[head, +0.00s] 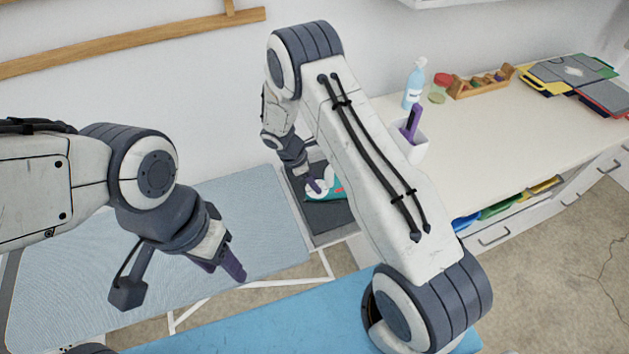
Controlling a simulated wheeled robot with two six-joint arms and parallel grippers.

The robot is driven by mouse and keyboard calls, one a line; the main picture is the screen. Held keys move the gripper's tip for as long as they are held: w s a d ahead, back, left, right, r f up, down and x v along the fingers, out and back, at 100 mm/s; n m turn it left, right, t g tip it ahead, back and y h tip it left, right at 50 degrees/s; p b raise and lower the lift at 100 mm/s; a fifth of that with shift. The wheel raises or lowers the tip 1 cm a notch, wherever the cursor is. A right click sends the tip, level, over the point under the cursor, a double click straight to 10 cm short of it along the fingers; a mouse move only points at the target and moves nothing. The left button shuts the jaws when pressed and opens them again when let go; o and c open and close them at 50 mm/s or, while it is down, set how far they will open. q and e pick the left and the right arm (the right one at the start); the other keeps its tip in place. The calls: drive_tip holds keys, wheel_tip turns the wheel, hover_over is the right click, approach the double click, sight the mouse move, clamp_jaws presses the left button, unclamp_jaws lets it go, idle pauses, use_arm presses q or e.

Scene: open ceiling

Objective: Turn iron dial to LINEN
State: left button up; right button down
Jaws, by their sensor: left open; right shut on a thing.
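The iron (338,190), teal and white, rests on a dark grey pad in a tray (328,219) at the end of the ironing board. My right gripper (314,186) reaches down to the iron's left side, its purple fingers shut on it at a white part. The dial and its markings are too small and partly covered to read, so its setting cannot be told. My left gripper (234,268) is open and empty above the ironing board, to the left of and nearer than the iron.
The pale blue ironing board (180,240) is clear. An open drawer (510,205) holds coloured items.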

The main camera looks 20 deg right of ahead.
drive_tip(key=m, duration=0.1)
drive_tip(key=m+b, duration=0.1)
drive_tip(key=m+g, duration=0.1)
drive_tip(key=shift+w+m, duration=0.25)
drive_tip(key=shift+m, duration=0.15)
drive_tip(key=shift+d+m+g+y+b, duration=0.1)
drive_tip(key=shift+m+g+y+b, duration=0.3)
drive_tip(key=shift+m, duration=0.4)
drive_tip(key=shift+d+m+g+y+b, duration=0.1)
drive_tip(key=shift+m+g+y+b, duration=0.15)
drive_tip(key=shift+m+b, duration=0.4)
drive_tip(key=shift+m, duration=0.25)
drive_tip(key=c, duration=0.7)
unclamp_jaws()
drive_tip(key=shift+c, duration=0.2)
drive_tip(key=shift+w+a+r, duration=0.2)
drive_tip(key=shift+w+r, duration=0.05)
drive_tip(key=shift+r, duration=0.2)
drive_tip(key=b+v, duration=0.2)
drive_tip(key=v, duration=0.7)
drive_tip(key=shift+a+r, duration=0.15)
drive_tip(key=shift+r, duration=0.1)
